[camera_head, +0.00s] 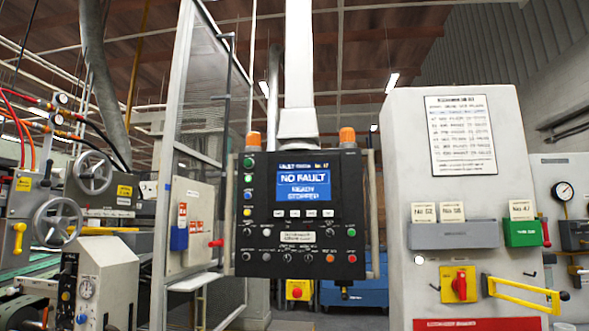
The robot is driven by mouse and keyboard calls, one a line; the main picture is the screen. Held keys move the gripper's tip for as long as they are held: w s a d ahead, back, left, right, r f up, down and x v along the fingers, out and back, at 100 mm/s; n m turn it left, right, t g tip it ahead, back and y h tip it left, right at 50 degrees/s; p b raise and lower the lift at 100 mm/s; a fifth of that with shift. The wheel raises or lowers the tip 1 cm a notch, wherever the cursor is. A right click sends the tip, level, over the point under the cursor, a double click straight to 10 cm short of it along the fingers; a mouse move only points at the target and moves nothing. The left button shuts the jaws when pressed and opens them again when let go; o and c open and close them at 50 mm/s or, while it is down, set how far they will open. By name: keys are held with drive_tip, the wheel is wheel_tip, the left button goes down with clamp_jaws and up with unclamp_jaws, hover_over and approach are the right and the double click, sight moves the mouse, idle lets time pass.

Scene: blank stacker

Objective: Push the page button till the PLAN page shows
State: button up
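A black control panel (270,243) hangs from a white column in the middle of the view. Its lit blue screen (304,186) reads "NO FAULT" in large letters, with "READY" and "STOPPED" below; the small heading line is hard to read. A row of small white keys (295,213) sits just under the screen. Round buttons (248,195) in several colours run down the panel's left edge, and more knobs and buttons fill its lower part. Labels are too small to tell which is the page button. My gripper does not show.
A pale cabinet (405,160) stands at the right with card holders, a red switch (460,285) and a yellow handle (522,292). A framed clear guard (212,90) and a machine with handwheels (58,221) stand at the left.

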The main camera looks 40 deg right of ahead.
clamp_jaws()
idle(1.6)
